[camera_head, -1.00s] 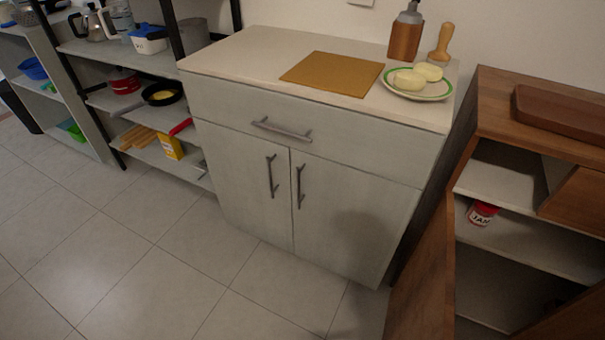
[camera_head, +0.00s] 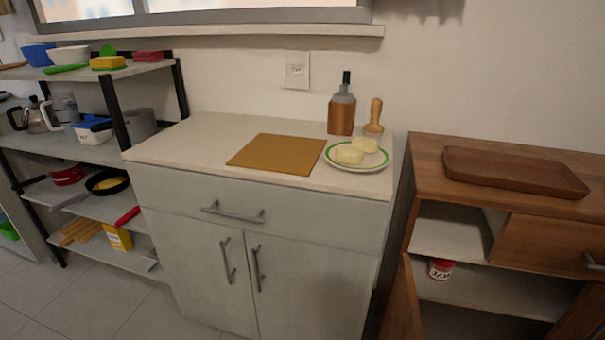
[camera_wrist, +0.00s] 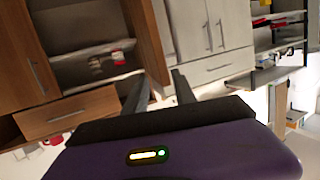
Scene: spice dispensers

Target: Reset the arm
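My gripper (camera_wrist: 161,76) shows only in the wrist view. Its two dark fingers are spread apart with nothing visible between them. The wrist picture is turned, with the open brown cabinet (camera_wrist: 18,65) at the left and the pale cabinet (camera_wrist: 205,25) at the upper right. The fingers point toward these and touch nothing that I can see. My arm does not show in the head view.
The brown cabinet (camera_head: 425,165) stands open, holding a red-and-white jar (camera_head: 440,269). Shelves (camera_head: 90,150) stand left.

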